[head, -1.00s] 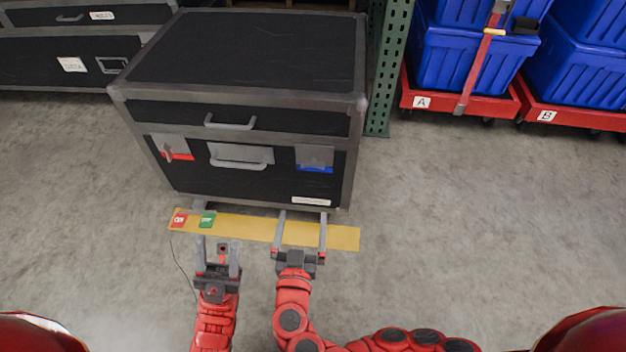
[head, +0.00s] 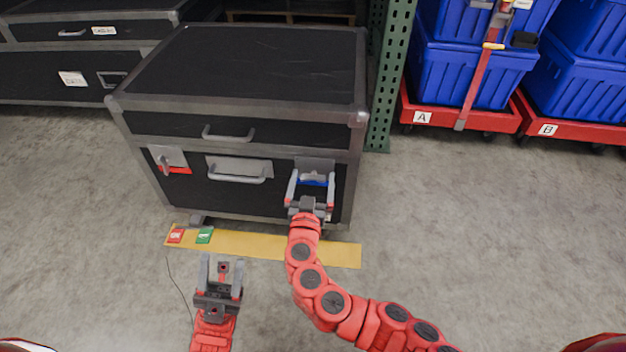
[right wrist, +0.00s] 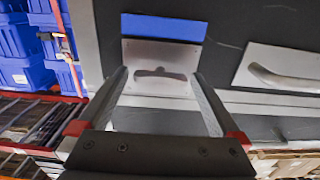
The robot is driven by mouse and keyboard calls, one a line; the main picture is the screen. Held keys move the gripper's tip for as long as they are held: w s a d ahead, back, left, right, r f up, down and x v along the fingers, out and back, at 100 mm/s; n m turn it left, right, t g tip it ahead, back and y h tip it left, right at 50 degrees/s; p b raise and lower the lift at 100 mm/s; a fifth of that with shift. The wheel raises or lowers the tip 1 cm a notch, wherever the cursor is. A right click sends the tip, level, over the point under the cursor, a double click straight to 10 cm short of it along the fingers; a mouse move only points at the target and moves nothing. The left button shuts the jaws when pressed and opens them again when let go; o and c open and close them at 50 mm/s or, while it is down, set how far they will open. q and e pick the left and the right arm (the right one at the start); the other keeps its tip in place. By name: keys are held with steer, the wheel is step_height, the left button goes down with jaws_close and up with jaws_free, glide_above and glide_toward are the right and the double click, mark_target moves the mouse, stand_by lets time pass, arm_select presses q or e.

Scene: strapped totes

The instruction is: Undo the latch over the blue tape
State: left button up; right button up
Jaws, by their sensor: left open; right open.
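The black case (head: 245,70) stands on the floor ahead. On its front right is a grey metal latch (head: 315,163) with blue tape (head: 314,183). In the right wrist view the latch plate (right wrist: 150,88) has a small bar lying crosswise, and the blue tape (right wrist: 163,27) shows along the plate's edge. My right gripper (head: 311,178) is open in front of this latch, its fingers to either side of it. In the right wrist view nothing is between its fingertips (right wrist: 160,85); I cannot tell whether they touch the plate. My left gripper (head: 222,262) is open and empty, low in front of the case.
Another latch (head: 171,156) with red tape is at the case's front left, and a grey handle (head: 238,174) sits between. A yellow floor strip (head: 265,246) runs before the case. A green post (head: 388,80) and red dollies (head: 440,117) with blue totes stand right. Floor at right is clear.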

steer(key=shift+w, duration=0.45)
steer(key=shift+c, duration=0.3)
steer(key=c, duration=1.2)
steer(key=shift+c, duration=0.2)
